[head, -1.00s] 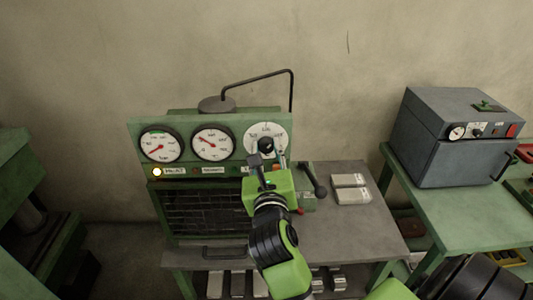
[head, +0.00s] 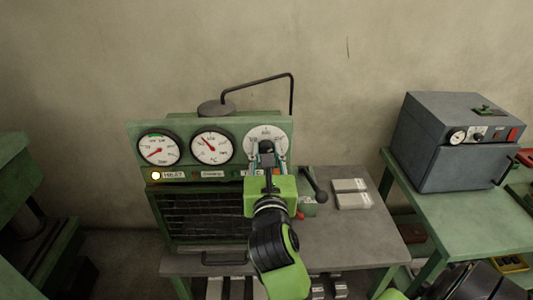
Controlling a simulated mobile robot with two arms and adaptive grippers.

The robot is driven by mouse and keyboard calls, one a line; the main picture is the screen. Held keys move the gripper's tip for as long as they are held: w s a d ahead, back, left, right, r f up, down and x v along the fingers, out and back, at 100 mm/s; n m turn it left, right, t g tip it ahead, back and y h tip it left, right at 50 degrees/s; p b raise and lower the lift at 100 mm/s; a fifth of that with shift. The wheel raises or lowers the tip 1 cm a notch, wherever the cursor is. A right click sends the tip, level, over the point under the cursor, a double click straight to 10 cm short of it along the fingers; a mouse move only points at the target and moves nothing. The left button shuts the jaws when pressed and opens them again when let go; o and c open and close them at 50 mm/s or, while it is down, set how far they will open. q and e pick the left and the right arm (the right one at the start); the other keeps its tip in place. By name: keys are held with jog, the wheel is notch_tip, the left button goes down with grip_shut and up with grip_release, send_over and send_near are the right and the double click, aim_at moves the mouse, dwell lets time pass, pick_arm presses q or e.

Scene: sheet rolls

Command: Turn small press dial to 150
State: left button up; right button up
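The small press is a green panel machine on a grey-topped bench. Its dial (head: 254,136) is the white round scale at the right of the panel, with a dark knob at its middle. My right gripper (head: 267,156) is directly in front of the dial's lower half, with its fingers pointing at the knob. The gripper hides the lower dial and most of the knob, so the dial's setting is not readable. I cannot tell whether the fingers touch or grip the knob. My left gripper is not in view.
Two round gauges (head: 160,147) (head: 212,146) sit left of the dial, above a lit HEAT lamp (head: 156,175). A black-knobbed lever (head: 314,184) stands right of the press. Pale blocks (head: 350,186) lie on the bench (head: 360,232). A grey oven (head: 455,140) stands at right.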

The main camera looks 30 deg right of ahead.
jog(key=o, duration=0.4)
jog(key=shift+r, duration=0.35)
jog(key=shift+o, duration=0.2)
jog(key=shift+w+d+f, duration=0.1)
jog(key=shift+w+f, duration=0.05)
jog(key=shift+f, duration=0.1)
jog(key=shift+r, duration=0.4)
notch_tip(320, 180, up, 9)
jog(key=shift+r, duration=0.15)
